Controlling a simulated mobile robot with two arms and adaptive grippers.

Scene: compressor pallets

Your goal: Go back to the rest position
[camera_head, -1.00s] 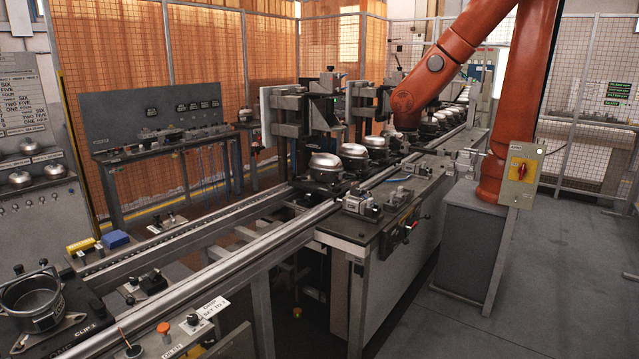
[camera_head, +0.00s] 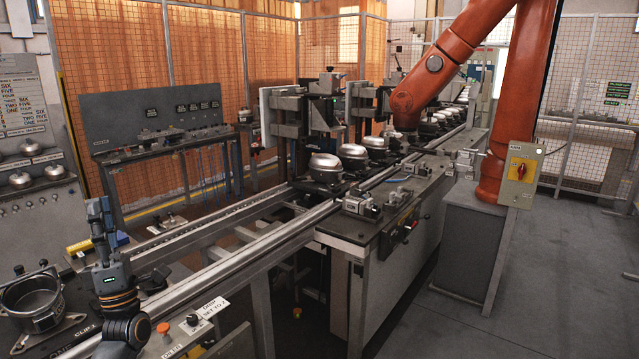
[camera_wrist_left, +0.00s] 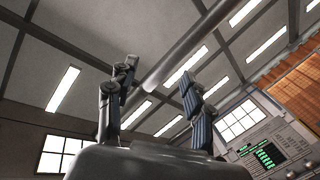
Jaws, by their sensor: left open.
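My left gripper (camera_head: 100,208) stands upright at the lower left of the head view, fingers pointing up, beside the silver pot-like compressor housing (camera_head: 36,299). In the left wrist view its two fingers (camera_wrist_left: 158,82) are spread apart with nothing between them, against the ceiling. The gripper is open and empty. My right gripper is in neither current view.
The conveyor (camera_head: 235,253) runs diagonally away, carrying several silver compressor parts (camera_head: 325,161). Mesh fencing encloses the back. Grey floor (camera_head: 560,275) at right is clear.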

